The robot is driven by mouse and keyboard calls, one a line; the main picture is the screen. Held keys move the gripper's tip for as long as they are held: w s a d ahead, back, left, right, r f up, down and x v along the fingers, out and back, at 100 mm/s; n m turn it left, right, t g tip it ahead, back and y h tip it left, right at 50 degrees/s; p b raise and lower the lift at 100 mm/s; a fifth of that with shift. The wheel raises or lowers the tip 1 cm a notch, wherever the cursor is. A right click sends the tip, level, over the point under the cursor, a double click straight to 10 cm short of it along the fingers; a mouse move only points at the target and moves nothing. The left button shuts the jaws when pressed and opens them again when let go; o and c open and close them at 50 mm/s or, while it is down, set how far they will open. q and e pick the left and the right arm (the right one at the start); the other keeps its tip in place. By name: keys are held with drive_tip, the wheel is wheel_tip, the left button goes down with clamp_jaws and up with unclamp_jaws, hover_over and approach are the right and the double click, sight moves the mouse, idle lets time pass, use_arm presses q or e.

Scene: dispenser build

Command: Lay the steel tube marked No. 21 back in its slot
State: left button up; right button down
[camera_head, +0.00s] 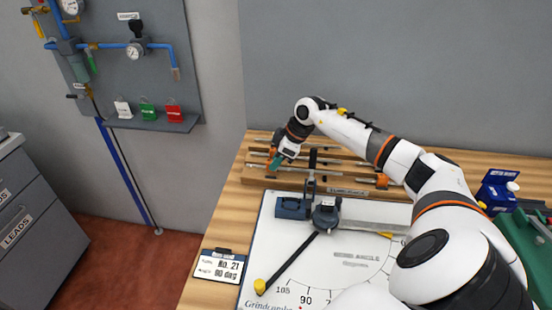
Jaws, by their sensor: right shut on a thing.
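My right gripper (275,163) is at the left end of the wooden tube rack (262,180) at the back of the bench. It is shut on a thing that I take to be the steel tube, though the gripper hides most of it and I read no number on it. I cannot tell whether the held tube touches its slot. Several long tubes or rods lie across the rack, one with an orange end (382,181) at the right. My left gripper is not in view.
A white bending board (350,265) with an angle scale, a blue clamp block (292,208) and a black lever (290,263) stands in front of the rack. A card (220,266) reads No. 21, 90 deg. A green tray (520,245) and blue box (497,192) are at right.

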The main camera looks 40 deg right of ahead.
drive_tip(key=shift+f, duration=0.75)
idle(0.8)
drive_tip(key=c, duration=1.2)
unclamp_jaws()
drive_tip(key=shift+o, duration=0.2)
drive_tip(key=shift+r, duration=0.15)
drive_tip(key=shift+d+r+p, duration=0.1)
drive_tip(key=shift+r+p, duration=0.5)
drive_tip(key=shift+r, duration=0.1)
drive_tip(key=shift+r+p, duration=2.7)
drive_tip(key=shift+p, duration=0.1)
